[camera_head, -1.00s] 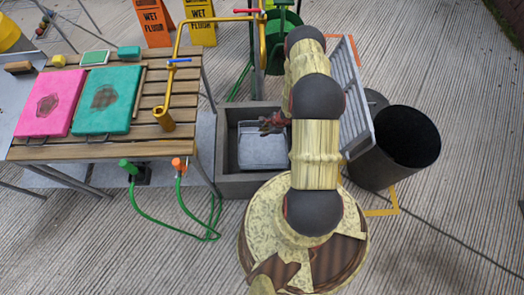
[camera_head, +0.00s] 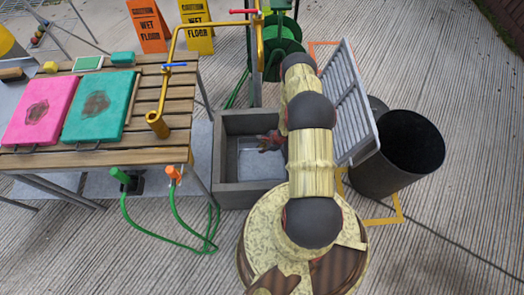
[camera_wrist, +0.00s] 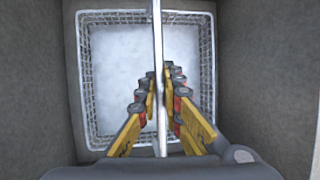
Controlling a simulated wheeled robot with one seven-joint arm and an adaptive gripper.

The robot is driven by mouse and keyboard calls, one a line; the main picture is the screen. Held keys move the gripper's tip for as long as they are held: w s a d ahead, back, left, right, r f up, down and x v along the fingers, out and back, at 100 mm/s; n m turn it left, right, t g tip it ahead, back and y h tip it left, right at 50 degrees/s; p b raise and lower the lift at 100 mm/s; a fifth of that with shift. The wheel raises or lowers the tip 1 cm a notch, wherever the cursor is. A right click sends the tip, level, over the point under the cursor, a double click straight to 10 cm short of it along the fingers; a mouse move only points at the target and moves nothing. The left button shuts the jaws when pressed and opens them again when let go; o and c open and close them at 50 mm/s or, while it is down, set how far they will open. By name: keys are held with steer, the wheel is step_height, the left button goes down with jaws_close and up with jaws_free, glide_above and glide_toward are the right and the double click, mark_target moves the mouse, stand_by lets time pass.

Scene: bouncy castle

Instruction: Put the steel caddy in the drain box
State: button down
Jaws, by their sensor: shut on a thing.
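The steel caddy (camera_wrist: 91,70) is a square wire-rimmed basket with a pale bottom and a thin bar across its middle. My gripper (camera_wrist: 161,80) has its yellow fingers on both sides of this bar and is shut on it. In the head view my gripper (camera_head: 268,142) is over the drain box (camera_head: 232,190), a grey square box with thick walls. The caddy (camera_head: 257,167) shows there only dimly, within the box walls. The box walls (camera_wrist: 265,75) surround the caddy in the wrist view. I cannot tell whether the caddy touches the box floor.
A slatted wooden table (camera_head: 176,105) with pink and teal boards stands left of the box. A dark bin (camera_head: 408,155) and a leaning grey rack (camera_head: 352,110) are on the right. A green hose (camera_head: 150,232) lies on the ground in front of the table.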

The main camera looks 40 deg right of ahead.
steer(key=shift+f, duration=0.35)
steer(key=shift+f, duration=0.2)
steer(key=c, duration=2.1)
jaws_free()
steer(key=shift+o, duration=0.7)
steer(key=shift+r, duration=0.15)
steer(key=p+v, duration=0.3)
steer(key=v, duration=0.9)
steer(key=shift+p, duration=0.3)
steer(key=shift+w, duration=0.1)
